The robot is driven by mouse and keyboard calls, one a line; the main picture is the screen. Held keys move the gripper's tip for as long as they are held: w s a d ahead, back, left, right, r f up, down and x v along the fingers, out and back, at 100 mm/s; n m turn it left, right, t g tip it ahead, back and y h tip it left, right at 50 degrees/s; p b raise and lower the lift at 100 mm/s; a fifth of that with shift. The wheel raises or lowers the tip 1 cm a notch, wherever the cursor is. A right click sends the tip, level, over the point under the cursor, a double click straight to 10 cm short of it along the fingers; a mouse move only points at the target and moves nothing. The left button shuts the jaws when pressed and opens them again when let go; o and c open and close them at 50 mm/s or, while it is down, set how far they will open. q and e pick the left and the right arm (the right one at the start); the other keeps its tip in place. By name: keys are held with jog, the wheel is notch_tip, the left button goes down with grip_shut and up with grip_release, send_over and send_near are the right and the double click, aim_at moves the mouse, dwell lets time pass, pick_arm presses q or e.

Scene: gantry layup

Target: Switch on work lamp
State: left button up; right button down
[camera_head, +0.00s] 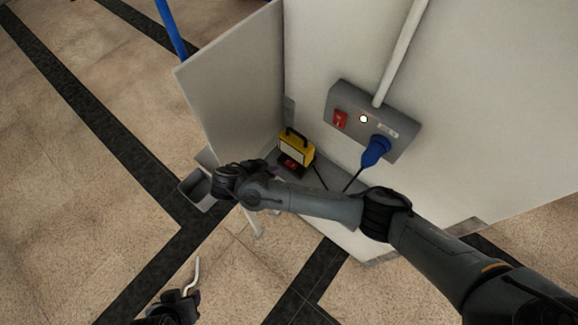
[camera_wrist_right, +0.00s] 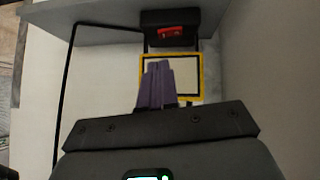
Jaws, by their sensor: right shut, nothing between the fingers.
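The yellow-framed work lamp (camera_head: 296,149) stands on a grey shelf in the corner. Its face is pale; I cannot tell whether it is lit. A red switch (camera_head: 291,163) sits on its black base. In the right wrist view the lamp (camera_wrist_right: 188,76) appears upside down, with the red switch (camera_wrist_right: 173,31) above its face. My right gripper (camera_head: 268,166) is shut and empty, just left of the lamp. Its purple fingers (camera_wrist_right: 158,66) overlap the lamp's face in the wrist view; contact cannot be told. My left gripper (camera_head: 180,303) is partly visible at the bottom edge, its jaws unclear.
A grey wall box (camera_head: 352,98) carries a red switch (camera_head: 340,120), a glowing indicator (camera_head: 364,118) and a blue plug (camera_head: 376,150) with a black cable. A side panel (camera_head: 235,75) closes the left of the shelf. A grey bin (camera_head: 196,194) hangs outside it.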

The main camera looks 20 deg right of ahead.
jog(key=p, duration=0.2)
send_near(296, 166)
jog(key=x, duration=0.4)
jog(key=shift+w+d+f, duration=0.1)
jog(key=shift+d, duration=0.05)
jog(key=shift+w+d+f, duration=0.2)
jog(key=shift+d+f, duration=0.25)
jog(key=shift+f, duration=0.1)
